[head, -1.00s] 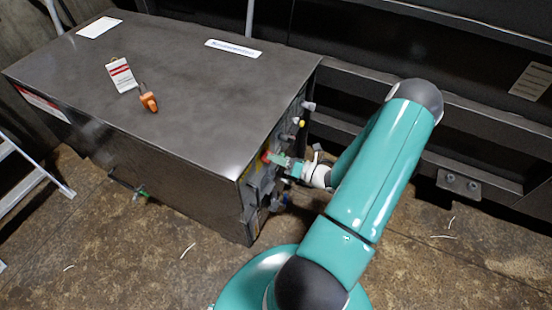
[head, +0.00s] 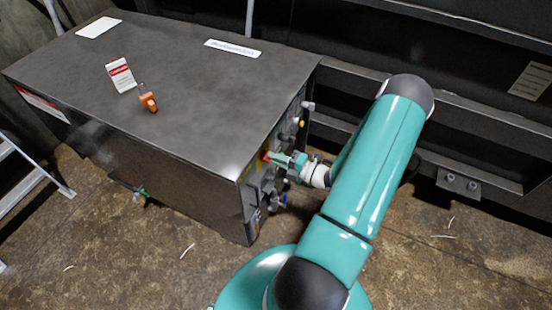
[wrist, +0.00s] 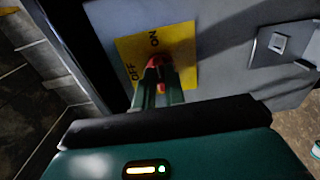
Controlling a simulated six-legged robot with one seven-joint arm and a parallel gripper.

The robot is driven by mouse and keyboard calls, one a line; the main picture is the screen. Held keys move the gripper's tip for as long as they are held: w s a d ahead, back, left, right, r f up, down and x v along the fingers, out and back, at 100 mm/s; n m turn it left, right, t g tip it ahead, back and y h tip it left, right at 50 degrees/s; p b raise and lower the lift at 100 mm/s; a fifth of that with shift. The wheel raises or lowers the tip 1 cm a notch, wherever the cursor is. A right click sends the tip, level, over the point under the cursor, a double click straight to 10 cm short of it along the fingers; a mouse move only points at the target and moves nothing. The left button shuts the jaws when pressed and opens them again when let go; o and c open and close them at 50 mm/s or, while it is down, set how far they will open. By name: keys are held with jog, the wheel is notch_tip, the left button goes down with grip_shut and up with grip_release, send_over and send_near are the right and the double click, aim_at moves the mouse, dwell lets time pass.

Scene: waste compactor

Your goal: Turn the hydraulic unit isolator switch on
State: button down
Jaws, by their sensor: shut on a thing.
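The isolator switch has a red handle (wrist: 159,68) on a yellow plate (wrist: 182,50) marked ON and OFF in the wrist view. My gripper (wrist: 158,88) is shut on the red handle, its green fingers on either side of it. The handle's tip lies near the ON and OFF lettering, but its exact angle is partly hidden by the fingers. In the head view, my gripper (head: 279,159) reaches the panel side of the dark metal hydraulic unit (head: 180,75), with a bit of the red handle (head: 266,155) showing at the fingertips.
An orange padlock (head: 149,103) and a red-and-white tag (head: 121,75) lie on the unit's top. Several valves and fittings stick out of the panel around my gripper. A grey bracket (wrist: 285,42) is at right in the wrist view. A ladder (head: 30,170) stands at left.

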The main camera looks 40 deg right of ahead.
dwell(0.3)
jog(key=c, duration=1.5)
grip_release()
jog(key=shift+o, duration=0.2)
jog(key=shift+s, duration=0.15)
jog(key=v, duration=1.3)
jog(key=shift+s, duration=0.3)
jog(key=shift+d, duration=0.1)
